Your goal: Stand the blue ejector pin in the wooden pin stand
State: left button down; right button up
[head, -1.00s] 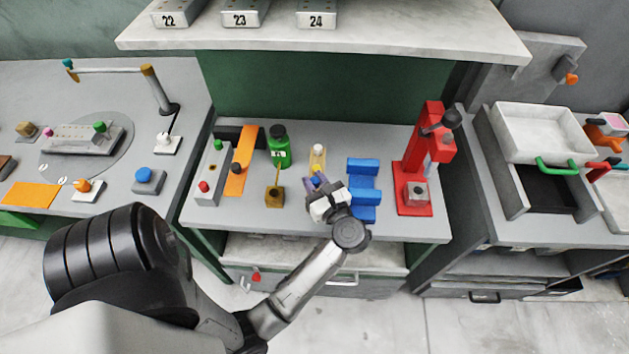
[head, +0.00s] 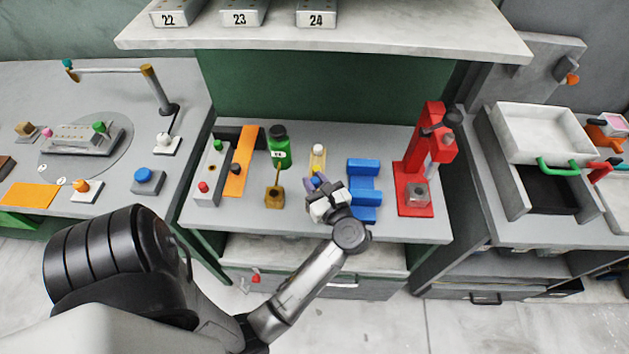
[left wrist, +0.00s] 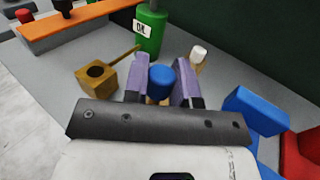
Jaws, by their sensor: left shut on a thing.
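My left gripper (head: 318,185) is over the middle of the bench, its purple fingers shut on the blue ejector pin. The pin's round blue head (left wrist: 160,82) shows between the fingers in the left wrist view; its lower part is hidden. The wooden pin stand (head: 274,198) is a small brown block left of the gripper. In the left wrist view the stand (left wrist: 92,82) shows a dark round hole in its top, with nothing in it. A thin wooden rod rises at its far side. The pin is apart from the stand. My right gripper is not in view.
A green bottle (head: 279,150) stands behind the stand. A white-capped item (head: 318,152) is just behind the gripper. A blue stepped block (head: 363,172) and a red press (head: 414,195) are to the right. A grey control box (head: 208,185) and orange strip (head: 241,165) are left.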

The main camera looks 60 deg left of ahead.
pick_arm(q)
jog(key=shift+b, duration=0.3)
jog(key=shift+f, duration=0.15)
dwell(0.6)
jog(key=shift+d+f+b, duration=0.1)
jog(key=shift+f+b, duration=0.75)
jog(key=shift+b, duration=0.1)
jog(key=shift+f+b, duration=0.95)
jog(key=shift+f, duration=0.05)
jog(key=shift+f+b, duration=0.65)
jog(key=c, duration=0.8)
grip_release()
jog(key=shift+c, duration=0.2)
